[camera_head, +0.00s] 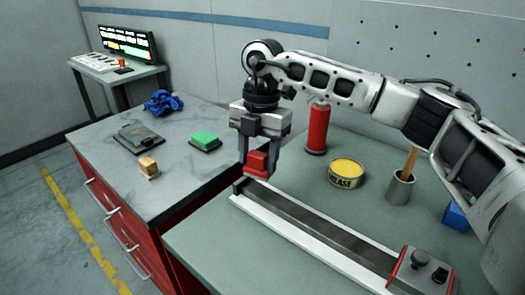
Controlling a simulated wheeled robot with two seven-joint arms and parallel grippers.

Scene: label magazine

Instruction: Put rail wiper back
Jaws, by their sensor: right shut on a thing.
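My right gripper (262,138) points down and is shut on a red block (258,163), which I take to be the rail wiper. The block is at the far left end of the long rail (310,229) on the green-grey bench. I cannot tell whether it touches the rail or hangs just above it. The gripper's fingers hide the block's upper part. A grey and red carriage with dark knobs (421,272) sits at the near right end of the rail. My left gripper is not in view.
A red cylinder (317,130), a yellow grease tin (346,172) and a metal cup (399,188) with a wooden handle stand behind the rail. The red cabinet's grey top (170,187) holds a green block (205,139), a tan block (149,166), a dark plate (138,138) and a blue cloth (163,102).

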